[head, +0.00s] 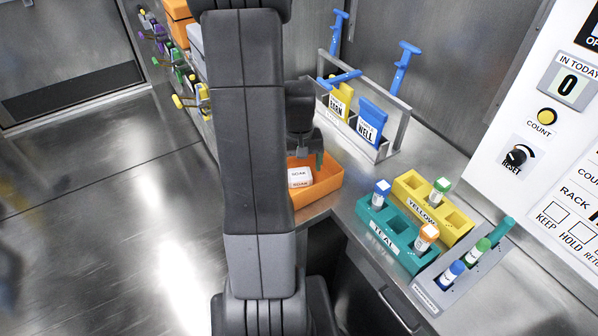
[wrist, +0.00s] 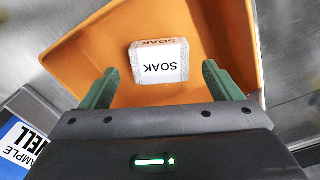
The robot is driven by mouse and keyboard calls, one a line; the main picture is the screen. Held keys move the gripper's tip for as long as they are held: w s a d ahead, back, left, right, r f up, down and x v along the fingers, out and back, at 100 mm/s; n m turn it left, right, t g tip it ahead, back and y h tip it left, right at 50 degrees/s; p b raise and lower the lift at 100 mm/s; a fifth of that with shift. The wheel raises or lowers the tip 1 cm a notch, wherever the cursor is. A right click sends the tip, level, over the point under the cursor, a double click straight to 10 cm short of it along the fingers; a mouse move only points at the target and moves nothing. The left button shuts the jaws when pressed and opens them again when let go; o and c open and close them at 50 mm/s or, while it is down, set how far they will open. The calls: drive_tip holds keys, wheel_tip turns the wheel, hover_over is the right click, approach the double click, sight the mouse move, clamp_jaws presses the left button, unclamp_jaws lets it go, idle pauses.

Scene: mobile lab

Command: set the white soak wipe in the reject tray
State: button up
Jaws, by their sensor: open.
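The white soak wipe (head: 300,177) is a small white block labelled SOAK. It lies inside the orange tray (head: 326,184) on the counter; I take this as the reject tray, though no label on it shows. In the wrist view the wipe (wrist: 160,62) rests on the floor of the tray (wrist: 105,62), clear of its walls. My gripper (wrist: 162,85) is open over the tray, its green fingers apart with the wipe just beyond their tips. In the head view my gripper (head: 305,160) hangs above the tray, and my arm hides the tray's left part.
To the right stand a teal rack (head: 388,232) and a yellow rack (head: 450,225) with capped vials, and a grey rack (head: 452,280). Behind the tray, a metal holder (head: 392,140) carries a yellow pouch (head: 340,100) and a blue pouch (head: 371,120). A control panel (head: 560,130) rises at right.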

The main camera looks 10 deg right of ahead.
sight(299, 175)
wheel_tip(299, 175, up, 8)
drive_tip(key=shift+r, duration=0.25)
idle(1.0)
